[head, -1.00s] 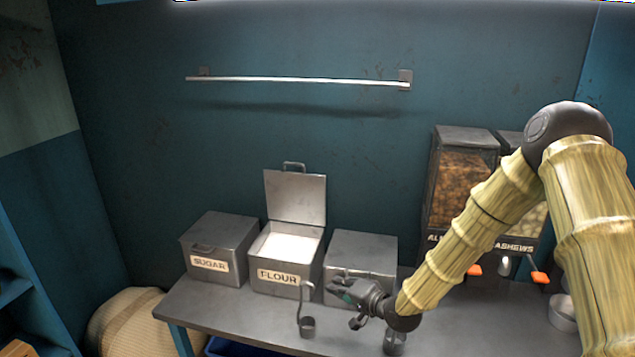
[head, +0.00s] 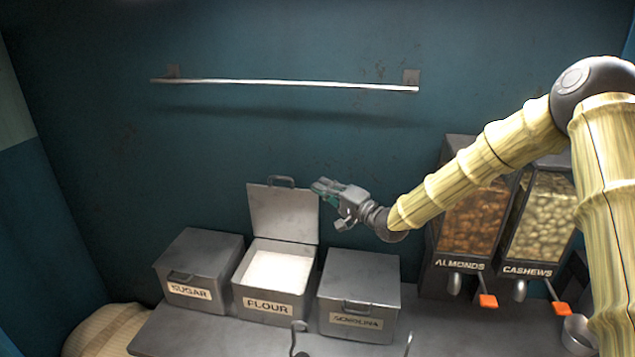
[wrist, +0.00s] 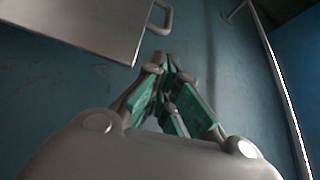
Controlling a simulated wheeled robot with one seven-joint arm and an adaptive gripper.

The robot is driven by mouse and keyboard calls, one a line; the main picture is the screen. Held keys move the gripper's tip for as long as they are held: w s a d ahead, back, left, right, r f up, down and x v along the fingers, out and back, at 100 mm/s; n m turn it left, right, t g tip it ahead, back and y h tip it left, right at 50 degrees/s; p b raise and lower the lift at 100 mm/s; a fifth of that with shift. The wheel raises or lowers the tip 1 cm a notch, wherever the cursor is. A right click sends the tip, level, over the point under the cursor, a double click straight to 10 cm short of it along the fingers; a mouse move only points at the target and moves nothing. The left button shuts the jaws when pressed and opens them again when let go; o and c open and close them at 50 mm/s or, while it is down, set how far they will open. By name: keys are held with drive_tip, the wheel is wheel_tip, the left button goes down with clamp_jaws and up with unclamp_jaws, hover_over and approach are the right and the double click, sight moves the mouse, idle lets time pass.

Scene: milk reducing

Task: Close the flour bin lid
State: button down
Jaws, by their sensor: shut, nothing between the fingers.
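The flour bin (head: 268,303) is a grey metal box with a FLOUR label, standing between two other bins. White flour (head: 275,273) shows inside it. Its lid (head: 284,213) is open and stands upright at the back, with a handle (head: 281,180) on its top edge. My gripper (head: 321,190) is shut and empty, beside the lid's upper right edge in the head view.
The sugar bin (head: 200,262) and the semolina bin (head: 358,290) are closed on either side. Almond (head: 474,220) and cashew (head: 541,215) dispensers stand at right. A wall rail (head: 285,84) runs above. A ladle (head: 299,338) is at the table's front.

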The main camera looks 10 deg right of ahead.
drive_tip(key=shift+p+x, duration=1.35)
drive_tip(key=shift+x, duration=2.85)
drive_tip(key=shift+f, duration=0.1)
